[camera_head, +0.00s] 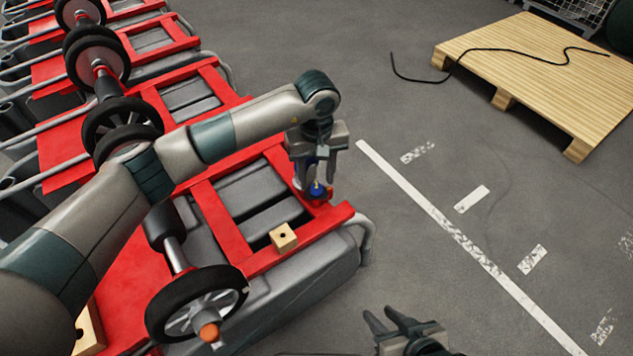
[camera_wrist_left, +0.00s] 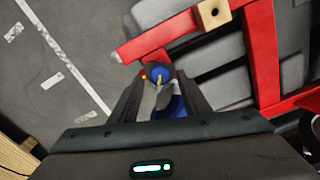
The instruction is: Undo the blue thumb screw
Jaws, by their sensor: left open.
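The blue thumb screw (camera_head: 317,189) sits at the corner of the red frame (camera_head: 258,262) of the nearest scrubber tank. It shows a yellow mark in the left wrist view (camera_wrist_left: 158,72). My left gripper (camera_head: 316,180) points down over the screw, with its fingers apart. In the left wrist view the screw lies between the open fingertips (camera_wrist_left: 160,84), with no clear contact. A second blue part (camera_wrist_left: 172,106) shows closer to the palm, partly hidden. My right gripper (camera_head: 384,318) is at the bottom edge, empty, its fingers spread, away from the tank.
A small wooden block (camera_head: 284,237) with a hole sits on the red frame near the screw. A black wheel (camera_head: 197,303) stands at the tank's near left. More tanks line up behind. A wooden pallet (camera_head: 540,70) with a black cable lies far right. The floor between is clear.

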